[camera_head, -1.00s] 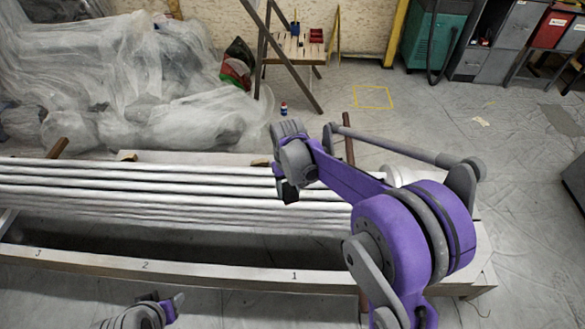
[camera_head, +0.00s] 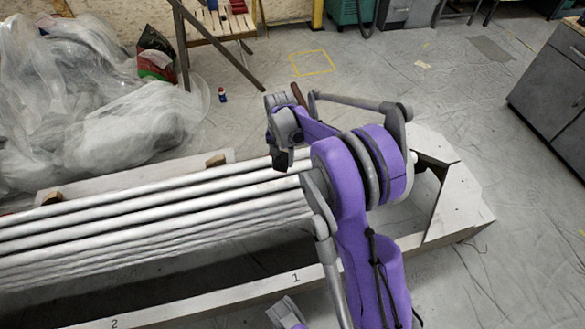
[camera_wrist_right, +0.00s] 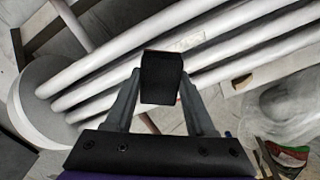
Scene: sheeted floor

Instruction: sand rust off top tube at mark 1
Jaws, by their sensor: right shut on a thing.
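Long pale tubes run side by side along a rack, with the top tube (camera_head: 150,188) uppermost in the head view. The mark 1 (camera_head: 296,278) is a black numeral on the rack's near rail. My right gripper (camera_head: 284,148) is over the tubes near their right end, roughly behind mark 1. It is shut on a dark block (camera_wrist_right: 161,78), whose face shows between the fingers in the wrist view. The block overlaps the tubes there, and I cannot tell whether it touches them. I cannot make out rust. Part of my left arm shows at the bottom edge; its fingers are unclear.
The rack's near rail (camera_head: 210,305) also bears a mark 2. Plastic-wrapped goods (camera_head: 110,100) lie at the left back. A small bottle (camera_head: 222,95) and a wooden stool (camera_head: 215,25) stand behind. The sheeted floor right of the rack is clear up to grey cabinets (camera_head: 555,90).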

